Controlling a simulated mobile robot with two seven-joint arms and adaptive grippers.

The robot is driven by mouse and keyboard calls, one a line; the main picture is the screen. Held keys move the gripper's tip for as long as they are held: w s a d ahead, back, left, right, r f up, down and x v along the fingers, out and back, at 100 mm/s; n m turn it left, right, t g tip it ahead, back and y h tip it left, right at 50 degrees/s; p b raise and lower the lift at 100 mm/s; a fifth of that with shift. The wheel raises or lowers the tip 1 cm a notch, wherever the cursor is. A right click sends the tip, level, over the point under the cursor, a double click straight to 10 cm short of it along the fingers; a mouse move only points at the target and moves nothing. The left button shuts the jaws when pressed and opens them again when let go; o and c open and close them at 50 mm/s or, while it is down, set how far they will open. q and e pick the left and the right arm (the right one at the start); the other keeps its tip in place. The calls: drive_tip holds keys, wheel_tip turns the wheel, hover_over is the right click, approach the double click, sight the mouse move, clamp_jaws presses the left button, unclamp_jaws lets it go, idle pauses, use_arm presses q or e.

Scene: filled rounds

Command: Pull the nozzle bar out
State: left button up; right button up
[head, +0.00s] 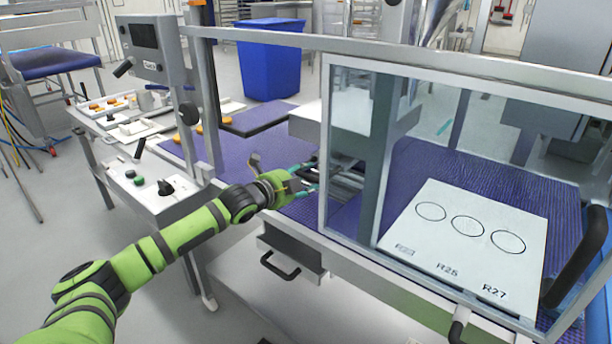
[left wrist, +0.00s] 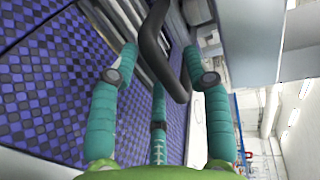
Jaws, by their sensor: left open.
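My left gripper (head: 302,178) reaches in from the left over the purple belt, beside the glass guard in the head view. In the left wrist view its teal fingers (left wrist: 160,75) are spread apart and open. A black bent handle (left wrist: 150,45), which looks like the nozzle bar's grip, lies between and just beyond the fingertips. They are not closed on it, and I cannot tell if any touches. Grey metal bars (head: 345,180) show right of the gripper in the head view, partly behind the glass. The handle is hard to make out there. My right gripper is not in view.
A glass guard with a metal frame (head: 450,70) and black handle (head: 578,255) stands to the right. Behind it, a white board (head: 440,250) with circles lies on the belt (left wrist: 50,80). A control box (head: 155,190) stands left. A drawer (head: 285,255) sits below.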

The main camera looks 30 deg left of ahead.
use_arm(q)
drive_tip(key=shift+w+f, duration=0.1)
drive_tip(key=shift+w, duration=0.4)
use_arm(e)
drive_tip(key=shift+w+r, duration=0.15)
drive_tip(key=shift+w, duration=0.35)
use_arm(q)
clamp_jaws()
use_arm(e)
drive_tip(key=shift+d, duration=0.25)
use_arm(q)
drive_tip(key=shift+s, duration=0.1)
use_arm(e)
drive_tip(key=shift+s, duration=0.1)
